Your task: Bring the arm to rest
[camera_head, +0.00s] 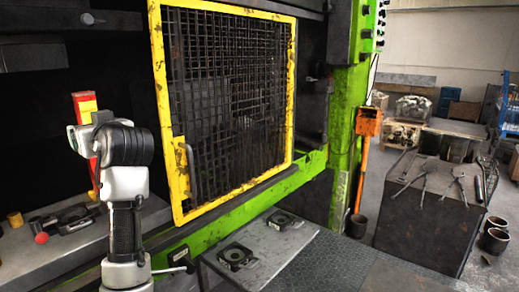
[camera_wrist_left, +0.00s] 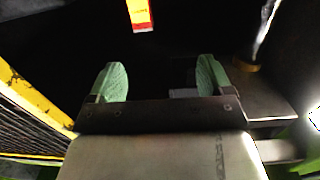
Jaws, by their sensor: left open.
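My left arm (camera_head: 125,185) rises in the lower left of the head view, in front of the dark opening of the press. Its wrist hides most of the gripper there. In the left wrist view my left gripper (camera_wrist_left: 160,80) has its two green fingers spread wide with nothing between them. A red and yellow post (camera_head: 86,110) stands close behind the wrist in the head view. Its red and yellow end also shows ahead of the fingers in the wrist view (camera_wrist_left: 139,14). My right gripper is in neither view.
The yellow-framed mesh gate (camera_head: 230,95) of the green press stands right of my arm. A grey ledge (camera_head: 70,255) with a dark die and a red knob (camera_head: 41,238) lies at left. A bench with tongs (camera_head: 430,205) and an orange box on a post (camera_head: 368,122) stand at right.

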